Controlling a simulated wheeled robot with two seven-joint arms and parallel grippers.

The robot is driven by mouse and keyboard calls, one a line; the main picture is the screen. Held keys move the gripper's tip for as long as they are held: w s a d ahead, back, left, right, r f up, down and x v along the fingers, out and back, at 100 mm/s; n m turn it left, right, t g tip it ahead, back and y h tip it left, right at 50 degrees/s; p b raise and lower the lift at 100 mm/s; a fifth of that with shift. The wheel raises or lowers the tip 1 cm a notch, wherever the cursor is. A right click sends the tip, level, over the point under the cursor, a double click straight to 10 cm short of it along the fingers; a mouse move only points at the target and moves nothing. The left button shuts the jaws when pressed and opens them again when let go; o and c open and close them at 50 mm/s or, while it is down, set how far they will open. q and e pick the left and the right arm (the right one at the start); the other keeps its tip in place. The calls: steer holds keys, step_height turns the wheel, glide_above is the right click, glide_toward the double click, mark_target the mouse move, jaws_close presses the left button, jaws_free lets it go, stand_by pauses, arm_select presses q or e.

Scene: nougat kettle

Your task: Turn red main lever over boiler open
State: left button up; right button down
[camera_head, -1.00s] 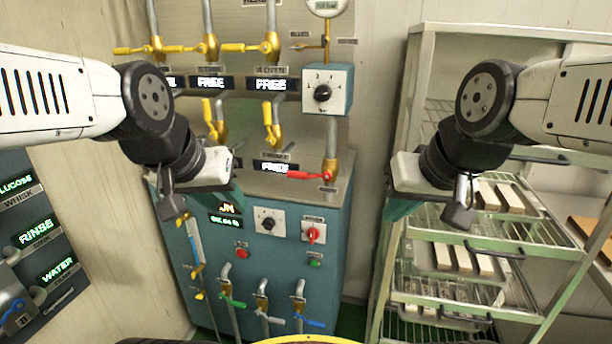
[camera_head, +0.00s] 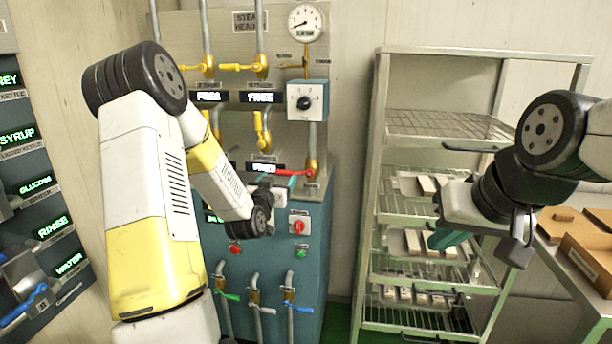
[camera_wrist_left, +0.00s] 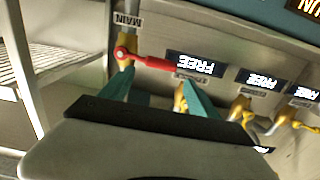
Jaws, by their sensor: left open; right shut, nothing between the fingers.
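The red main lever (camera_head: 291,172) lies roughly level on its brass valve, above the teal boiler cabinet (camera_head: 312,245). In the left wrist view the red lever (camera_wrist_left: 150,62) runs sideways from its pivot beside the MAIN label (camera_wrist_left: 127,20). My left gripper (camera_head: 283,184) is at the lever, partly hidden by my left forearm. In the wrist view its teal fingers (camera_wrist_left: 160,88) are open and empty, with their tips just short of the lever; contact cannot be told. My right gripper (camera_head: 442,238) is shut and empty, in front of the rack.
Yellow levers (camera_head: 238,68) and a pressure gauge (camera_head: 305,22) are above the boiler. A box with a black knob (camera_head: 304,102) sits above the red lever. A wire rack (camera_head: 382,120) stands right. A control panel (camera_head: 40,190) is at left.

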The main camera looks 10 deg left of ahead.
mark_target(284, 171)
arm_select(q)
steer(key=w, duration=0.7)
steer(key=shift+w+d, duration=0.2)
steer(key=shift+w, duration=0.2)
jaws_close()
